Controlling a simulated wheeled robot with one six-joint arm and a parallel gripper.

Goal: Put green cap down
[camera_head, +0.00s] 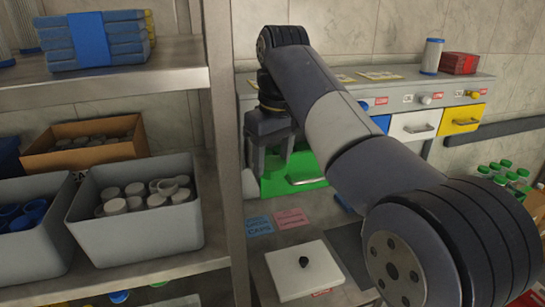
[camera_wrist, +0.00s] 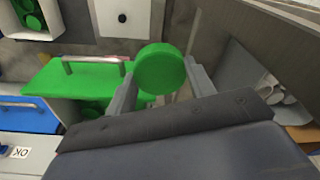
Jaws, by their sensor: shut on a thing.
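The green cap (camera_wrist: 160,68) is a round disc held between the two grey fingers of my gripper (camera_wrist: 163,86) in the wrist view. In the head view my gripper (camera_head: 267,160) points down in front of the back counter, beside the green drawer (camera_head: 295,175). The cap cannot be told apart clearly from the drawer there. The green drawer also shows in the wrist view (camera_wrist: 75,76), with a metal handle, left of the cap. It appears pulled out, with green items partly visible inside.
A white plate (camera_head: 290,280) with a black knob lies on the lower table. A metal shelf (camera_head: 130,83) with grey bins (camera_head: 150,238) stands at left. White (camera_head: 415,125) and yellow (camera_head: 463,119) drawers are to the right. Green-capped bottles (camera_head: 505,172) stand at far right.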

